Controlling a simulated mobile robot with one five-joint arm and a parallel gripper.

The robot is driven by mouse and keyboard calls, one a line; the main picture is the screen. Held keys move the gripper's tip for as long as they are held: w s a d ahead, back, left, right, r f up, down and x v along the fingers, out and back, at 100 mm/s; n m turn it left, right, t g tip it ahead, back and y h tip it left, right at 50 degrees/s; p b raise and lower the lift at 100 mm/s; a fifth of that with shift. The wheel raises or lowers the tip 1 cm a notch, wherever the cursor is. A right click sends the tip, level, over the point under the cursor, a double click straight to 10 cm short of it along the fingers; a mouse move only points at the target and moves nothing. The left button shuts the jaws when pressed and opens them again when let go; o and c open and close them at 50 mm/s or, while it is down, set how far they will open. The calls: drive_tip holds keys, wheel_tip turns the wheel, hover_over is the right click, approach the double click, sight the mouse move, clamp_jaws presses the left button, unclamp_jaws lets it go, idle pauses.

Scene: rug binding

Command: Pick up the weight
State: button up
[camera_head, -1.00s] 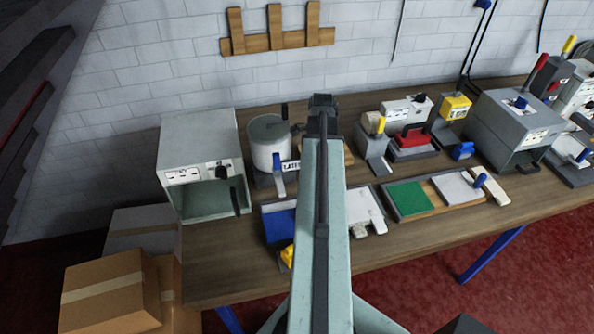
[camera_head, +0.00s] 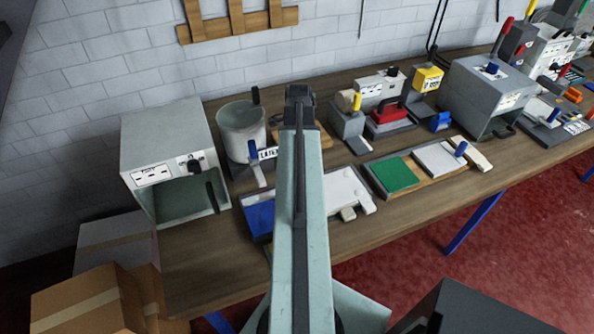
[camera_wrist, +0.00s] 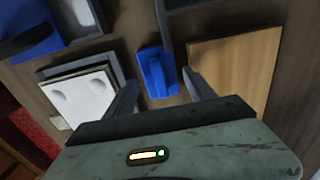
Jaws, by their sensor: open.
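A blue block with a raised grip (camera_wrist: 157,72), which looks like the weight, lies on the wooden bench in the wrist view. My gripper (camera_wrist: 160,80) is open and empty, with one finger to each side of the block as seen from the wrist. I cannot tell how far above it the fingertips are. In the head view my gripper (camera_head: 298,92) is over the bench right of the white pot, and my arm appears to hide the block.
A wooden board (camera_wrist: 235,65) lies right of the block in the wrist view, a white plate (camera_wrist: 85,95) to its left. In the head view, a pot labelled LATEX (camera_head: 242,130), a grey oven-like box (camera_head: 170,140) and a green pad tray (camera_head: 395,172) stand nearby.

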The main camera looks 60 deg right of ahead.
wheel_tip(320, 180, down, 3)
drive_tip(key=shift+r+b, duration=0.1)
drive_tip(key=shift+b, duration=0.6)
drive_tip(key=shift+r, duration=0.25)
clamp_jaws()
drive_tip(key=shift+r+p, duration=0.1)
drive_tip(key=shift+p, duration=0.25)
wheel_tip(320, 180, up, 18)
drive_tip(key=p, duration=1.7)
drive_tip(key=shift+p, duration=0.35)
